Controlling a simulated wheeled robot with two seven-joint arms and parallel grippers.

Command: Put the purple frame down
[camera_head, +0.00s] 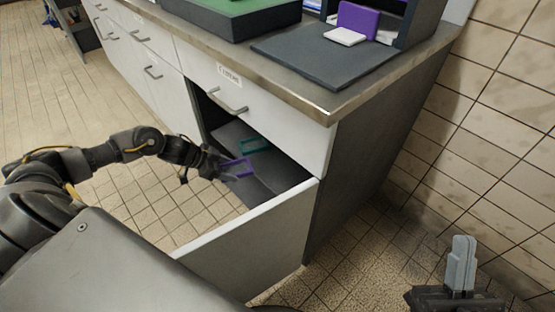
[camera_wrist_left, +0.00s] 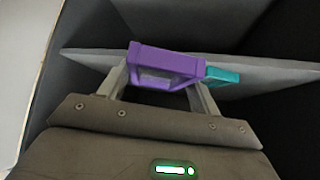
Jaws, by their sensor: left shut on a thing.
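The purple frame (camera_head: 238,168) is held by my left gripper (camera_head: 230,172), inside or just over the open lower drawer. In the left wrist view the purple frame (camera_wrist_left: 166,66) sits between the two fingertips of my left gripper (camera_wrist_left: 162,80). A grey panel (camera_wrist_left: 100,62) inside the drawer lies just beyond it; I cannot tell whether the frame touches it. A teal frame (camera_head: 256,145) lies in the drawer behind the purple one, and shows to its right in the wrist view (camera_wrist_left: 222,76). My right gripper (camera_head: 460,268) is at the lower right, apart from the drawer, with its fingers seen close together.
The open drawer's front (camera_head: 250,235) stands out from the cabinet. Above it is a worktop (camera_head: 300,88) with a dark mat, a purple block (camera_head: 357,20) and a white block (camera_head: 345,37).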

